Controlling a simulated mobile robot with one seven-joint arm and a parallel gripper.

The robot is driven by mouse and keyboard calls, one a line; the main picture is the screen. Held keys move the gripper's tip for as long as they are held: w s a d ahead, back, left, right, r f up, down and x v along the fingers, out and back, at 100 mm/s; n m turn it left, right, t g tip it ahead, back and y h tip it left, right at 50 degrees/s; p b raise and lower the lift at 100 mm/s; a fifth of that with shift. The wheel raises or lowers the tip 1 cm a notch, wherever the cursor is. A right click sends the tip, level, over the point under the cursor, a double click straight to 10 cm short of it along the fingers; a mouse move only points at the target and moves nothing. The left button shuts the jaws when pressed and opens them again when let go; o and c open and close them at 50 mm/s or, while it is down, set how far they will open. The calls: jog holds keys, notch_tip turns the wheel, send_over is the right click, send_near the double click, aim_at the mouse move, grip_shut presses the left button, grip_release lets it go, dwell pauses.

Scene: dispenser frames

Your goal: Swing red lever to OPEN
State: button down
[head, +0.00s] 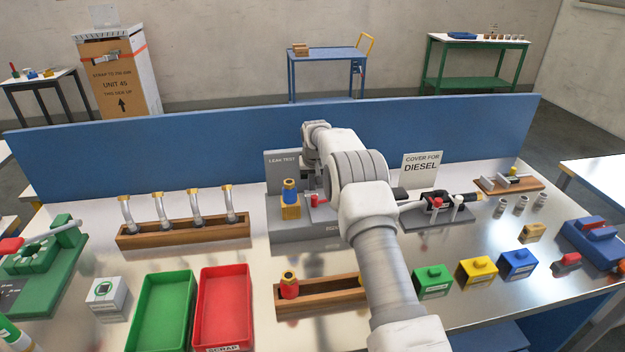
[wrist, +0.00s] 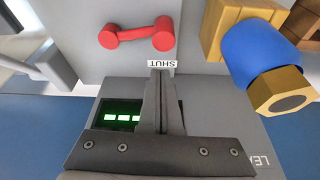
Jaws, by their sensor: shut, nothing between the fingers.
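The red lever (wrist: 138,36) lies across a grey panel face in the wrist view, with a rounded knob at each end. A white SHUT label (wrist: 163,64) sits below its right end; the lettering is upside down. I see no OPEN label. In the head view the lever (head: 317,200) shows beside my arm, on the grey leak test stand (head: 288,165). My gripper (wrist: 160,73) is shut and empty, its fingertips at the SHUT label in the picture and apart from the lever.
A blue and gold fitting (wrist: 258,55) is close on the right in the wrist view, left of the lever in the head view (head: 290,190). A lit green display (wrist: 120,117) is partly behind my fingers. A black-and-grey valve assembly (head: 440,203) stands right of my arm.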

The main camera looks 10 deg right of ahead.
aim_at(315, 196)
jog(key=shift+s+a, duration=0.15)
jog(key=shift+s, duration=1.15)
jog(key=shift+s+f+n+y+b, duration=0.1)
jog(key=shift+s+n+y+b, duration=0.25)
jog(key=shift+n, duration=0.35)
jog(key=shift+s+n+y+b, duration=0.35)
jog(key=shift+s+n+b, duration=0.35)
jog(key=shift+n, duration=0.4)
jog(key=s+n, duration=0.1)
jog(key=n, duration=0.1)
jog(key=s+d+n+y+b, duration=0.1)
jog(key=n, duration=0.1)
jog(key=shift+s+d+n+g+b, duration=0.1)
jog(key=shift+d+n+g+b, duration=0.05)
jog(key=shift+n+g+b, duration=0.2)
jog(key=n, duration=0.1)
jog(key=s+d+n+g+y, duration=0.1)
jog(key=n, duration=0.1)
jog(key=d+n, duration=0.1)
jog(key=n, duration=0.1)
jog(key=shift+s, duration=0.4)
jog(key=shift+w, duration=0.15)
jog(key=shift+w+p, duration=0.4)
jog(key=shift+w, duration=0.25)
